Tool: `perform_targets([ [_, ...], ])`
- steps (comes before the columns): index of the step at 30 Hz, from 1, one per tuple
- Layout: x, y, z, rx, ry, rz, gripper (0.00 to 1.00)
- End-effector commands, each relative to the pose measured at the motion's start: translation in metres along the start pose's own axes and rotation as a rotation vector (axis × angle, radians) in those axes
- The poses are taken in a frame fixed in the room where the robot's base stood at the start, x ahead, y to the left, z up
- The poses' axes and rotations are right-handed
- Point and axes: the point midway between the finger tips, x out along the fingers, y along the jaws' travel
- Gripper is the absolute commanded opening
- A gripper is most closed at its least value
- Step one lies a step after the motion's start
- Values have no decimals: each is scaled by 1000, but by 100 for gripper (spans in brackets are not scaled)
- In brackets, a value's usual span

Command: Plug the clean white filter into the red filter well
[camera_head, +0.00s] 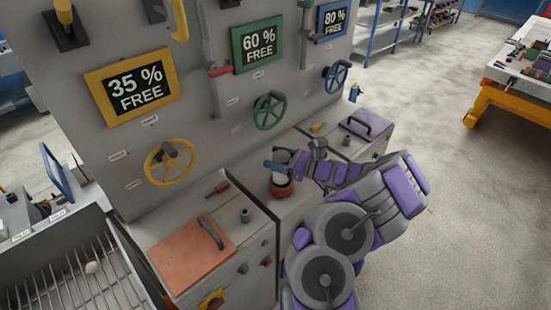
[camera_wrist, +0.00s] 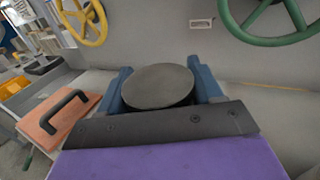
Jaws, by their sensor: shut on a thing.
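My gripper (camera_head: 281,162) is over the counter in front of the green wheel, with its blue fingers around a short round filter. The filter (camera_head: 280,179) looks pale on its side in the head view. In the wrist view its flat top (camera_wrist: 158,86) looks dark grey, between the two fingers. The red filter well (camera_head: 281,191) is a red ring directly below the filter. The filter's lower end is at or just above the ring; I cannot tell whether it is inside. The well is hidden in the wrist view.
An orange hatch (camera_head: 192,246) with a black handle lies left of the well, a purple hatch (camera_head: 366,125) to the right. A panel with yellow (camera_head: 170,163) and green (camera_head: 270,110) wheels rises behind. A small white round thing (camera_head: 92,267) lies on the left grate.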

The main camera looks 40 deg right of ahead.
Motion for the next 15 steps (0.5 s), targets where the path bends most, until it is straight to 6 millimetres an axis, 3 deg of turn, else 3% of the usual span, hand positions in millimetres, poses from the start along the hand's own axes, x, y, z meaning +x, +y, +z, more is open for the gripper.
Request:
perform_targets([
  [15, 2, 4, -9, -4, 0, 1, 30],
])
